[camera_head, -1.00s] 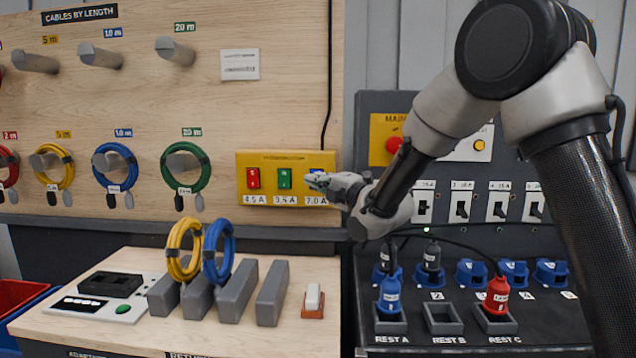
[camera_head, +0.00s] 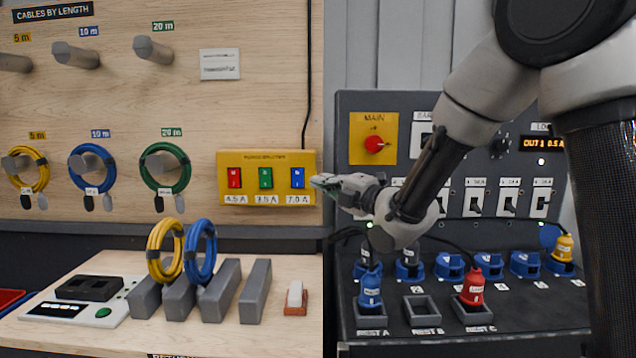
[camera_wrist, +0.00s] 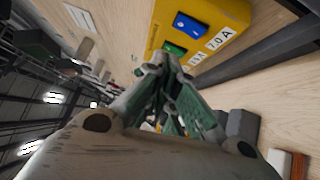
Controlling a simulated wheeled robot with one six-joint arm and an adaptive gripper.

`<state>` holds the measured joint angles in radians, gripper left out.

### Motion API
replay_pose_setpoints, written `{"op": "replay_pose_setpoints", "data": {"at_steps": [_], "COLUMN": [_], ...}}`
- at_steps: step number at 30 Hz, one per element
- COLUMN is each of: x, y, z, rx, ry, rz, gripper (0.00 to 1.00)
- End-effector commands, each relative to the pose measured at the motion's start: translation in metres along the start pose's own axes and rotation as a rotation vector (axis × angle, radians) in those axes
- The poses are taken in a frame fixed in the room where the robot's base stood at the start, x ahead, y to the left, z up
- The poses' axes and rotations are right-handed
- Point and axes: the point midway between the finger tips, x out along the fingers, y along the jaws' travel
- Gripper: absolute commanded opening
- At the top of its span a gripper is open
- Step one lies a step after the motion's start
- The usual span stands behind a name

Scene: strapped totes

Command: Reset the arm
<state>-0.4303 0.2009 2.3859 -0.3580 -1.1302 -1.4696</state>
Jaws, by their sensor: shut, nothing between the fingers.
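My gripper (camera_head: 322,182) is shut and empty, held out to the left in front of the right edge of the yellow switch box (camera_head: 266,178). The box has a red, a green and a blue rocker switch, labelled 4.5 A, a value I read as 3.5 A or 9.5 A, and 7.0 A. The fingertips are just right of the blue switch (camera_head: 298,178) in the head view. In the wrist view the closed fingers (camera_wrist: 168,65) point toward the box, with the blue switch (camera_wrist: 192,25) above them. I cannot tell whether they touch it.
Yellow and blue cable coils (camera_head: 201,252) stand in grey slotted blocks on the wooden bench. Coils hang on pegs behind. At right, a dark panel has a red main knob (camera_head: 375,144), several switches, and blue and red plugs (camera_head: 472,287) in rest sockets.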

Motion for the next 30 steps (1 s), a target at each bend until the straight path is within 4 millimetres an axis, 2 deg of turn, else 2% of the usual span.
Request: {"op": "replay_pose_setpoints", "data": {"at_steps": [8, 11, 14, 17, 18, 19, 21, 23, 26, 30], "x": [0.000, 0.000, -0.004, -0.028, -0.044, -0.058, -0.095, -0.131, -0.201, -0.315], "y": [0.000, -0.004, -0.041, -0.102, -0.122, -0.134, -0.150, -0.157, -0.155, -0.128], "z": [0.000, 0.000, 0.006, 0.015, 0.018, 0.020, 0.028, 0.035, 0.042, 0.035], "rx": [0.002, 0.057, 0.218, 0.444, 0.539, 0.606, 0.753, 0.874, 1.078, 1.369], "ry": [0.000, -0.002, -0.044, -0.166, -0.236, -0.292, -0.438, -0.577, -0.840, -1.245], "rz": [0.000, -0.018, -0.166, -0.406, -0.499, -0.562, -0.679, -0.758, -0.853, -0.899], "gripper": [0.00, 0.00, 0.00, 0.00, 0.00, 0.00, 0.00, 0.00, 0.00, 0.00]}}
